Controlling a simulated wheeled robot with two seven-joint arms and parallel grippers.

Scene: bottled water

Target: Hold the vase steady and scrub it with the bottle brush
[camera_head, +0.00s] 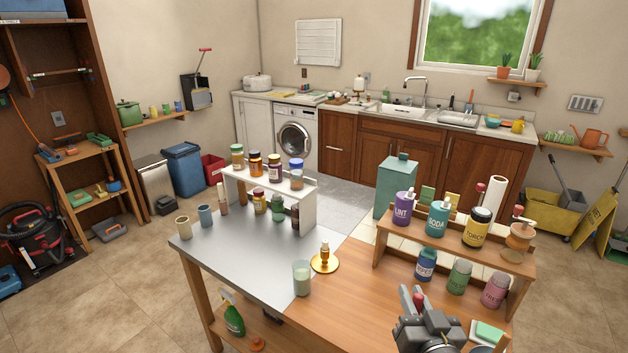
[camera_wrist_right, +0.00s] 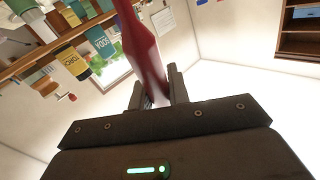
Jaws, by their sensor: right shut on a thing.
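My right gripper (camera_head: 412,293) is at the front right of the table. In the right wrist view its two fingers (camera_wrist_right: 157,88) are closed around a dark red, long, tapering thing (camera_wrist_right: 142,45). The thing rises out of the top of that view, so its far end is hidden. I cannot tell whether it is the bottle brush's handle. No vase is plainly recognizable; a pale green, glass-like cylinder (camera_head: 302,280) stands upright on the table's front middle, apart from the gripper. My left gripper is not in view.
A wooden rack (camera_head: 455,250) with several labelled bottles stands behind the gripper. A white rack (camera_head: 268,190) with jars stands at the back left. An amber bottle on a gold dish (camera_head: 334,266) is mid-table. The grey table top (camera_head: 240,260) is clear at front left.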

